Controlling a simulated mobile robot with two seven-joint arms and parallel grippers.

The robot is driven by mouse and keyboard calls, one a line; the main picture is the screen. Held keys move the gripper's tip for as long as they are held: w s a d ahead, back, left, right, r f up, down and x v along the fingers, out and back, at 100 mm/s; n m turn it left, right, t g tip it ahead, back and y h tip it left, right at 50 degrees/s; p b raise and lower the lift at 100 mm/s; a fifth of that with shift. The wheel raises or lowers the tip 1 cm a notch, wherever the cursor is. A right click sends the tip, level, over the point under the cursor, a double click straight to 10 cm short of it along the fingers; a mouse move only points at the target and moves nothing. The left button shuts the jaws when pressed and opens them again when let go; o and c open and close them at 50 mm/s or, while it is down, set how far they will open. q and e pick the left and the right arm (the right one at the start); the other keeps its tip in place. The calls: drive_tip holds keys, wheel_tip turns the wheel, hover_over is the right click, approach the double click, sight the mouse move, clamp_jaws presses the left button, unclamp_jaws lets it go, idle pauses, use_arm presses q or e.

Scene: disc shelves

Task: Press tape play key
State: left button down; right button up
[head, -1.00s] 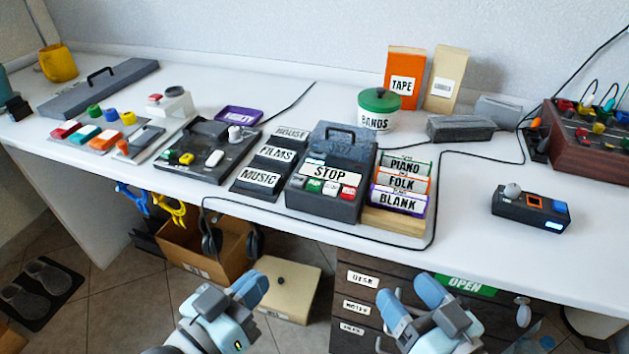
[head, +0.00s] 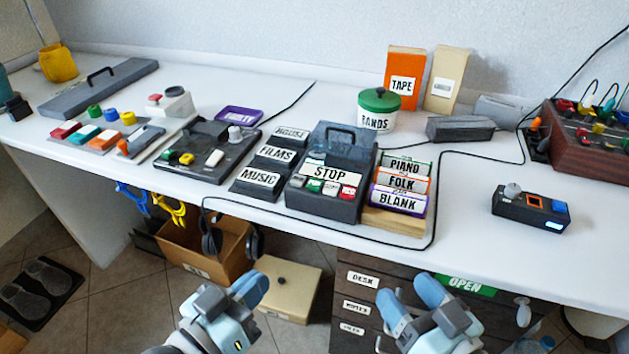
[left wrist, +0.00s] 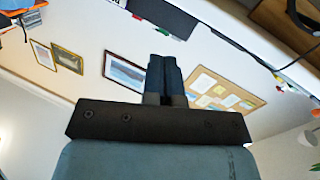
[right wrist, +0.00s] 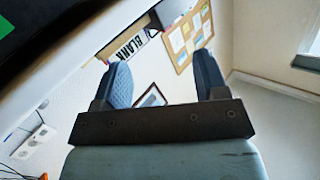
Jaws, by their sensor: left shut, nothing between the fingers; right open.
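The tape player (head: 345,150) is a dark grey box with a handle on its lid, standing near the front middle of the desk. A white STOP label (head: 328,173) lies across it. Along its front is a row of small keys, including a green key (head: 314,185) and a red key (head: 348,192). Their small lettering is hard to read. My left gripper (head: 254,288) is shut and empty, below and in front of the desk edge; its closed fingers show in the left wrist view (left wrist: 164,75). My right gripper (head: 408,295) is open and empty, in front of the drawers.
Cassettes labelled PIANO, FOLK and BLANK (head: 398,199) stand right of the player; black MUSIC, FILMS and HOUSE boxes (head: 258,178) stand left. A black cable (head: 330,239) runs along the desk's front edge. A small black device (head: 530,210) sits further right.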

use_arm(q)
wheel_tip(320, 180, up, 7)
drive_tip(key=t+p, duration=0.2)
drive_tip(key=p, duration=0.2)
drive_tip(key=shift+s+a+f+n+t+p, duration=0.15)
drive_tip(key=shift+a+n+t+p, duration=0.15)
use_arm(e)
wheel_tip(320, 180, up, 7)
drive_tip(key=t, duration=0.2)
drive_tip(key=shift+s+d+f+m+t, duration=0.15)
drive_tip(key=shift+d+f+m+t, duration=0.05)
drive_tip(key=shift+d+m+t, duration=0.1)
drive_tip(key=c, duration=0.5)
use_arm(q)
drive_tip(key=shift+s+d, duration=0.1)
drive_tip(key=shift+d, duration=0.1)
use_arm(e)
drive_tip(key=shift+o, duration=0.2)
drive_tip(key=shift+d, duration=0.15)
